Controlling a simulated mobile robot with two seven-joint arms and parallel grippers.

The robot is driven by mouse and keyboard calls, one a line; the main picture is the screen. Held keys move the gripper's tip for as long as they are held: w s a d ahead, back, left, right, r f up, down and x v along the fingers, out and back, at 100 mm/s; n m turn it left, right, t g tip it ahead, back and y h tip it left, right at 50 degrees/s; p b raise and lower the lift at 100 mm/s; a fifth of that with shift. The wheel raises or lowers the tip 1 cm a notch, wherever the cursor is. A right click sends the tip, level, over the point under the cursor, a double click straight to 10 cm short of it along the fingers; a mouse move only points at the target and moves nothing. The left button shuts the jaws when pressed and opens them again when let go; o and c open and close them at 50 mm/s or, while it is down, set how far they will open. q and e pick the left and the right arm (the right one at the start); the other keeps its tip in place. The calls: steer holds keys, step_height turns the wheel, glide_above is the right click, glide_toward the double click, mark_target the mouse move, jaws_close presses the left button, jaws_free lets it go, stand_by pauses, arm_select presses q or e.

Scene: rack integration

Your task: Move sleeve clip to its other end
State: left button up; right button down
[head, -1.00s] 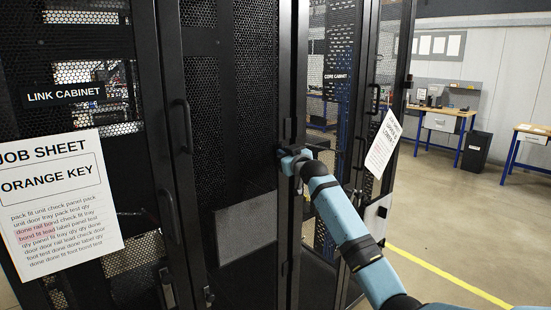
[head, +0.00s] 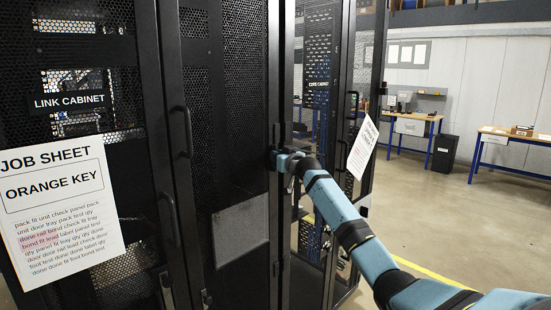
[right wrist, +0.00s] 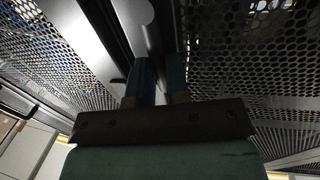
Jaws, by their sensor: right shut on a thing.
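My right gripper (head: 275,160) is at the edge of a black perforated cabinet door (head: 240,90), where a dark vertical door handle (head: 276,134) shows just above it. It is shut on what looks like this handle. In the right wrist view, the two blue fingers of my right gripper (right wrist: 157,78) reach up to a pale metal strip between perforated panels, and the gripped part is mostly hidden. I cannot make out a sleeve clip in either view. My left gripper is not in view.
The link cabinet label (head: 69,102) and an orange key job sheet (head: 62,212) are on the left door. Another paper sheet (head: 363,149) hangs on a door at right. Open floor (head: 440,215) lies to the right, with workbenches (head: 410,124) and a bin (head: 445,153) beyond.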

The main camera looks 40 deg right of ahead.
steer(key=c, duration=1.4)
jaws_free()
steer(key=s+a+b, duration=0.2)
steer(key=s+b, duration=0.1)
steer(key=s, duration=1)
steer(key=shift+s, duration=0.35)
steer(key=shift+f, duration=0.1)
